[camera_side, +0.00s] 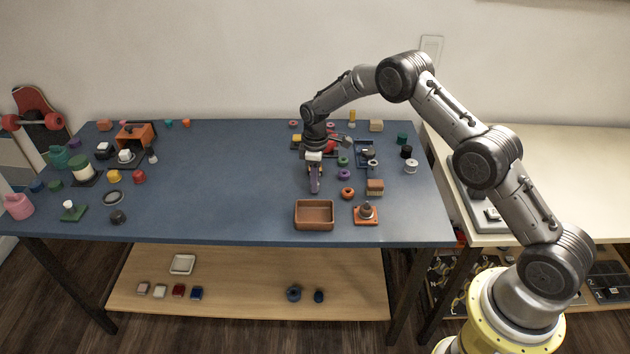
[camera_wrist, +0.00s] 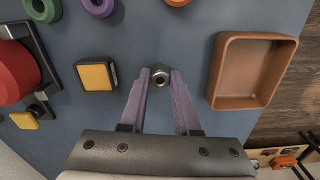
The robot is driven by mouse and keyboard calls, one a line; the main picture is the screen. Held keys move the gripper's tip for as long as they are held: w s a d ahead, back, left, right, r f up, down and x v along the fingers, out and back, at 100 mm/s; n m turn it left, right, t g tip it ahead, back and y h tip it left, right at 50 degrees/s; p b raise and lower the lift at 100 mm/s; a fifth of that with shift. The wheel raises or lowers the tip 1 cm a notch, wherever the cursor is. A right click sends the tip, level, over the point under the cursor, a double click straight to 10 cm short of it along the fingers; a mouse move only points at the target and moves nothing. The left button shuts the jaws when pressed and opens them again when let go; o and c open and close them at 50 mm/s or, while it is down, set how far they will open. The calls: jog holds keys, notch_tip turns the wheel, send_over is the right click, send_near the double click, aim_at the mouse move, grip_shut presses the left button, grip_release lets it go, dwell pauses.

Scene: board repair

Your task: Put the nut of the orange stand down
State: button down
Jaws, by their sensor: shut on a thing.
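My gripper (camera_wrist: 160,80) points down over the blue table, with its two purple fingers closed on a small metal nut (camera_wrist: 160,74). The nut is grey with a dark hole and sits between the fingertips. I cannot tell whether it touches the table. In the side view my gripper (camera_side: 315,188) is left of the middle of the loose parts and behind the brown tray; the nut is too small to make out there. The orange stand (camera_side: 365,220) is at the table's front edge, right of the tray, with a dark round part on it. The stand is not in the wrist view.
The brown open tray (camera_side: 314,226) looks empty; it is right of my gripper in the wrist view (camera_wrist: 217,75). A yellow-topped block (camera_wrist: 97,75) is to the left. Green (camera_wrist: 43,9), purple (camera_wrist: 99,5) and orange rings lie nearby.

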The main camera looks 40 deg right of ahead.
jog(key=shift+f, duration=0.2)
jog(key=c, duration=0.6)
grip_release()
jog(key=shift+c, duration=0.2)
jog(key=s+a+r+m+t, duration=0.1)
jog(key=s+r, duration=0.2)
jog(key=r, duration=0.9)
jog(key=s+r+m, duration=0.1)
jog(key=s+r, duration=0.2)
jog(key=r, duration=0.8)
jog(key=s+a+r+m+t, duration=0.2)
jog(key=s+r, duration=0.7)
jog(key=s, duration=0.3)
jog(key=s+a+f+m+t, duration=0.1)
jog(key=s+a+m+t, duration=0.1)
jog(key=s, duration=2)
jog(key=shift+f+m+t, duration=0.25)
jog(key=shift+m+t, duration=0.05)
jog(key=shift+m, duration=0.5)
